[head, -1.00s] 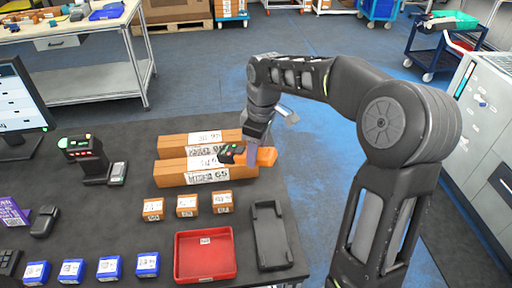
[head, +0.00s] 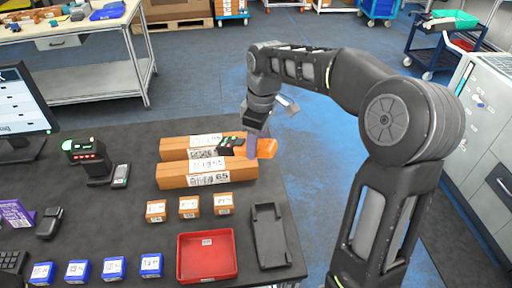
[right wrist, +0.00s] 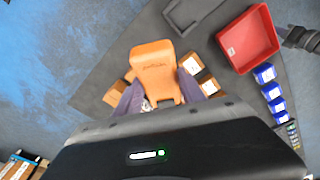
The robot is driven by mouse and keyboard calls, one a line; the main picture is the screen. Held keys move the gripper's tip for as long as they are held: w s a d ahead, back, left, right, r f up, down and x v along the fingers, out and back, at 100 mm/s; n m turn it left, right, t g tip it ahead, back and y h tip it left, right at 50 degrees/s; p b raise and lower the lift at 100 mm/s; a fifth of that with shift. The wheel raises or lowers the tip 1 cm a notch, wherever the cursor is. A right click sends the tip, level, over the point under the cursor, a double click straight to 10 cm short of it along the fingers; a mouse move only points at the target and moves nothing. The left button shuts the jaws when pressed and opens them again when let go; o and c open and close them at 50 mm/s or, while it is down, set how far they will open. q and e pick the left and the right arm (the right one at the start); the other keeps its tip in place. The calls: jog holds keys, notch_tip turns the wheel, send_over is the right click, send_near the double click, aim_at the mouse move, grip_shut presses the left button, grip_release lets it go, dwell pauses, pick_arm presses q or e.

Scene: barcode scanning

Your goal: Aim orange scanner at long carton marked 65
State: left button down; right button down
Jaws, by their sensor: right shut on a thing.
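The long carton marked 65 (head: 180,175) lies across the dark table in the head view, its label on the front face. A similar long carton (head: 176,143) lies right behind it. My right gripper (head: 252,146) is shut on the orange scanner (head: 268,147), held above the right ends of the two cartons. The scanner's dark head points left in the head view. In the right wrist view the orange scanner (right wrist: 154,70) sits between the purple fingers (right wrist: 168,95).
Small orange boxes (head: 189,207), blue boxes (head: 113,267), a red tray (head: 207,257) and an empty dark holder (head: 268,236) stand nearer on the table. A device on a stand (head: 88,160) and a monitor (head: 22,105) are at left.

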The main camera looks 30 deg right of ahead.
notch_tip(320, 180, up, 6)
jog(key=shift+f, duration=0.2)
